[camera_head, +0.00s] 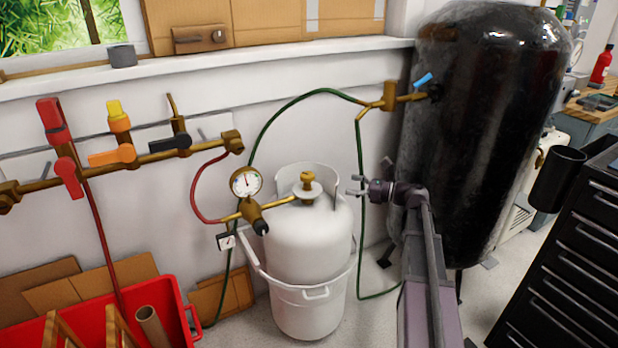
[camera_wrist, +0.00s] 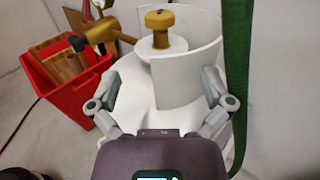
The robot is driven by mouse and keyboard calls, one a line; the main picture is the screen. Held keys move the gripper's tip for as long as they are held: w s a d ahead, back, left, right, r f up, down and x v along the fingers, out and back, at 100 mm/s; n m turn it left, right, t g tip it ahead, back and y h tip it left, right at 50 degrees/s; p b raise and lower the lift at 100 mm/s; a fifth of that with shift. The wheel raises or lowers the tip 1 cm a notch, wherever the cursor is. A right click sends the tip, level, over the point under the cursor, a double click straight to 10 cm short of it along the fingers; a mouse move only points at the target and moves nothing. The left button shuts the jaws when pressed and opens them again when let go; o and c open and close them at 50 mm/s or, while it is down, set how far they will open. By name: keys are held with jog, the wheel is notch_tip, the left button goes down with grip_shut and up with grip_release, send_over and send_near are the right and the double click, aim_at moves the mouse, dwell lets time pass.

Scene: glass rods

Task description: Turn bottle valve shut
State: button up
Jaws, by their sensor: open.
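My gripper (camera_head: 357,186) is to the right of the bottle top, apart from the knob. In the wrist view the fingers of my gripper (camera_wrist: 162,100) are spread wide and empty, with the brass knob (camera_wrist: 159,19) ahead of and between them. The fingers are not touching the knob.
A green hose (camera_head: 360,200) hangs right of the bottle, close to my gripper; it also shows in the wrist view (camera_wrist: 240,70). A large black tank (camera_head: 480,130) stands right. Brass pipes with coloured valves (camera_head: 120,150) run along the left wall above a red crate (camera_head: 165,295).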

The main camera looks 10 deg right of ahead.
aim_at(308, 174)
jog(key=x, duration=1.3)
jog(key=shift+w+a, duration=0.15)
jog(key=shift+a, duration=0.15)
jog(key=c, duration=1.1)
jog(key=shift+d, duration=0.25)
jog(key=shift+c, duration=0.2)
jog(key=shift+a, duration=0.25)
